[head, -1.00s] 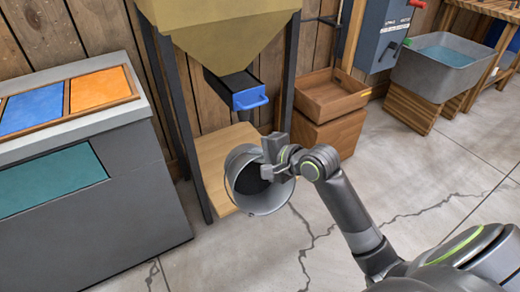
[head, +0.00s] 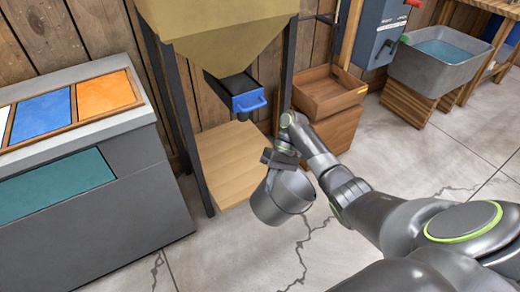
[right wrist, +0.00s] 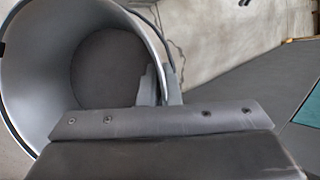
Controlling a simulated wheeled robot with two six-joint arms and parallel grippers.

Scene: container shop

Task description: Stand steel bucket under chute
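The steel bucket (head: 281,200) hangs from my right gripper (head: 281,160) in front of the hopper stand, above the floor and slightly tilted. In the right wrist view I look into the empty bucket (right wrist: 25,70); the gripper's fingers (right wrist: 160,88) pinch its rim and wall. The chute (head: 236,84) with its blue handle sits under the yellow hopper (head: 215,30). Below it is a bare wooden platform (head: 232,155) between the dark legs. The bucket is to the right and front of this platform. My left gripper is not in view.
A grey counter (head: 95,190) with coloured panels stands left of the hopper. Wooden crates (head: 330,95) stand right of it, and a grey water basin (head: 440,60) farther right. The dark stand legs (head: 170,110) flank the platform. The floor in front is clear.

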